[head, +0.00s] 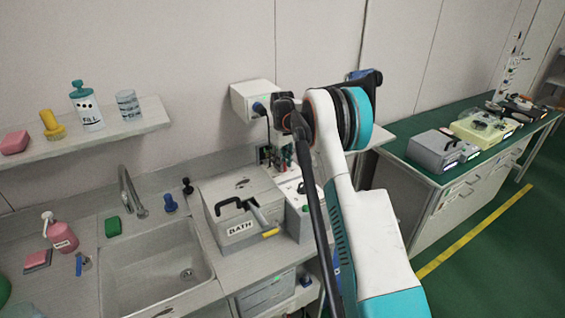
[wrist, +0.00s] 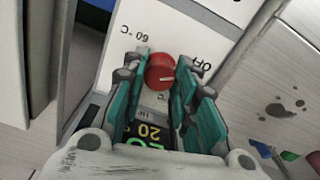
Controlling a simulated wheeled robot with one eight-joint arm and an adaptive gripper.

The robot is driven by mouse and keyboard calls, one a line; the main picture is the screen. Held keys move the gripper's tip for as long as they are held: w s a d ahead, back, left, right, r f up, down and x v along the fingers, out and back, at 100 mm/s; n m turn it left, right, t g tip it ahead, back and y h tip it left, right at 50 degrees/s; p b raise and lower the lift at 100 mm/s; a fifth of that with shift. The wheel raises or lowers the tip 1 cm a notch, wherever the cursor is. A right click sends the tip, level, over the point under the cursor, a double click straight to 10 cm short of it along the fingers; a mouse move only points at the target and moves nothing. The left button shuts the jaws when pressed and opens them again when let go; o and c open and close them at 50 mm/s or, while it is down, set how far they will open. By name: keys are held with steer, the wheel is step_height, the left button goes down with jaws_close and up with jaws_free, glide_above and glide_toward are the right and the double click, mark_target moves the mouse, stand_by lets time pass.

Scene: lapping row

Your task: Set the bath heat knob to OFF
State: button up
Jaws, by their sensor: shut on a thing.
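The red bath heat knob (wrist: 157,75) sits on a white panel (wrist: 185,27) in the wrist view. The panel is printed "60 °C" on the left and "OFF" on the right, with part of another "°C" mark below the knob. My gripper (wrist: 163,68) has its teal fingers on both sides of the knob and is shut on it. A pale line shows on the knob's face, but I cannot tell exactly which mark it points to. In the head view the grey box labelled BATH (head: 235,210) stands right of the sink; my arm partly covers its control unit (head: 298,222).
A lit display (wrist: 150,131) shows below the knob, partly hidden by my gripper. A sink (head: 160,262) with a tap (head: 130,190) lies left of the bath. A shelf (head: 100,142) holds bottles above. A green bench (head: 405,150) with equipment stands at right.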

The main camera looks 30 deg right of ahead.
stand_by(0.4)
steer(key=o, duration=1)
steer(key=shift+o, duration=0.2)
steer(key=shift+r, duration=0.15)
step_height(320, 180, up, 12)
